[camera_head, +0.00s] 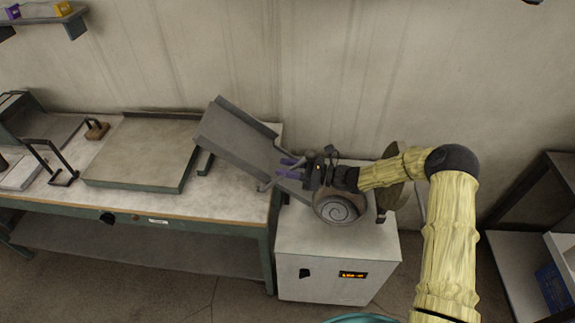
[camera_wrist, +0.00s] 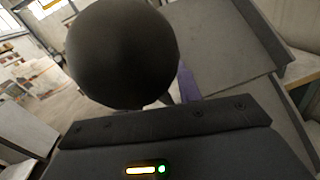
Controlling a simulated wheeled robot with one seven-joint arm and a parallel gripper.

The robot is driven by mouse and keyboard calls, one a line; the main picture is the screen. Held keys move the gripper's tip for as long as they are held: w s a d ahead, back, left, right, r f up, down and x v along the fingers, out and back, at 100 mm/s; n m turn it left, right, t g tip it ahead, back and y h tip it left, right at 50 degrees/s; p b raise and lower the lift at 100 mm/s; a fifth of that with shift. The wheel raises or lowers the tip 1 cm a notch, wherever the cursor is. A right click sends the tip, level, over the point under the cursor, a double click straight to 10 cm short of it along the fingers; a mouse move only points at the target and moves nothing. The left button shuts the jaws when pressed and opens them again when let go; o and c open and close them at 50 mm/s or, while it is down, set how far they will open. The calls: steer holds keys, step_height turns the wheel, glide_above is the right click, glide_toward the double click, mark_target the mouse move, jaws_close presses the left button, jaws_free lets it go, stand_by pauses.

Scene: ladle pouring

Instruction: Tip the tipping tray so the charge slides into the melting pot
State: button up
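The grey tipping tray (camera_head: 238,143) is tilted, its upper left end raised and its lower right end toward the melting pot (camera_head: 341,208). Its visible floor is bare; I see no charge on it. The pot is round with a spiral pattern and sits in the top of a white cabinet. My gripper (camera_head: 286,167) is by the tray's lower right end, its two purple fingers apart with a visible gap. In the wrist view a purple finger (camera_wrist: 187,84) shows partly behind a dark round thing (camera_wrist: 122,52) that I cannot identify. The tray's lower end is partly hidden by my gripper.
The white cabinet (camera_head: 325,270) has an orange display. A round dark lid (camera_head: 394,184) stands upright right of the pot. The workbench (camera_head: 225,195) at left holds a flat slab (camera_head: 145,155) and a small brown block (camera_head: 97,130). A shelf unit (camera_head: 520,270) stands at right.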

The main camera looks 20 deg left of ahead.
steer(key=shift+w, duration=0.15)
jaws_close()
